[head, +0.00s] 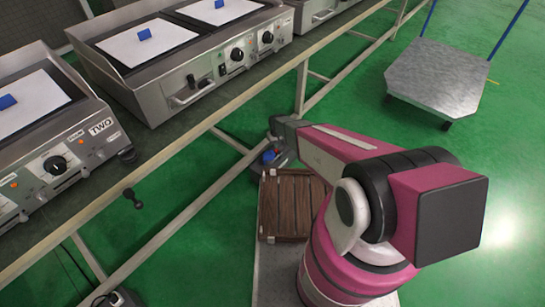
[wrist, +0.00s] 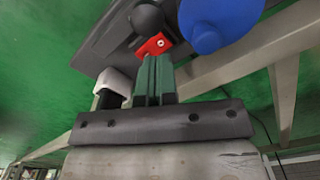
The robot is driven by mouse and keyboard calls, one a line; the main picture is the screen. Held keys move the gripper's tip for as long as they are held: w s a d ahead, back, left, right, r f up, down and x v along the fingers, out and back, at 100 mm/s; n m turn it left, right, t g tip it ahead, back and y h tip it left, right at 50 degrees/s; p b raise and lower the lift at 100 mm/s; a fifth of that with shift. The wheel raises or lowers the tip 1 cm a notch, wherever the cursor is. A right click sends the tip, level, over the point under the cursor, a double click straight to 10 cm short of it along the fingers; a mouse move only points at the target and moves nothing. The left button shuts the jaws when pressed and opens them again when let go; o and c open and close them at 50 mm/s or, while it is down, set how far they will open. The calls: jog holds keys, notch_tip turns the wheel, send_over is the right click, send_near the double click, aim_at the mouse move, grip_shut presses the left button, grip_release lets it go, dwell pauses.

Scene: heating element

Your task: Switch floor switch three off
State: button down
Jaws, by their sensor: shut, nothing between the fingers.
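A dark floor switch box (wrist: 110,35) fills the top of the wrist view. It carries a black ball-shaped knob (wrist: 147,17), a small red part (wrist: 151,46) and a large blue rounded part (wrist: 210,22). I cannot read a number on it. My gripper (wrist: 156,60) is shut and empty, its green-grey fingertips right at the red part; I cannot tell whether they touch. In the head view a floor unit with a blue part (head: 269,155) shows low beside the bench, at my arm's end. The fingers are hard to make out there.
The bench (head: 190,135) with several steel griddles (head: 190,60) runs along the left, its beams and legs close to my gripper. A brown slatted crate (head: 285,205) is below my arm. A flat cart (head: 437,78) stands at the upper right. Green floor is free on the right.

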jog(key=shift+r, duration=1.9)
jog(key=shift+s+d+r, duration=0.1)
jog(key=shift+d+r, duration=0.05)
jog(key=shift+r, duration=0.15)
jog(key=s+d+r+m, duration=0.1)
jog(key=s+d+r, duration=0.5)
jog(key=r, duration=0.4)
jog(key=s+d+r+m, duration=0.2)
jog(key=s+d+r, duration=0.4)
jog(key=r, duration=0.5)
jog(key=s+d+r+m, duration=0.1)
jog(key=s+d+r, duration=0.5)
jog(key=r, duration=0.5)
jog(key=shift+s+d+r, duration=0.2)
jog(key=shift+d, duration=0.2)
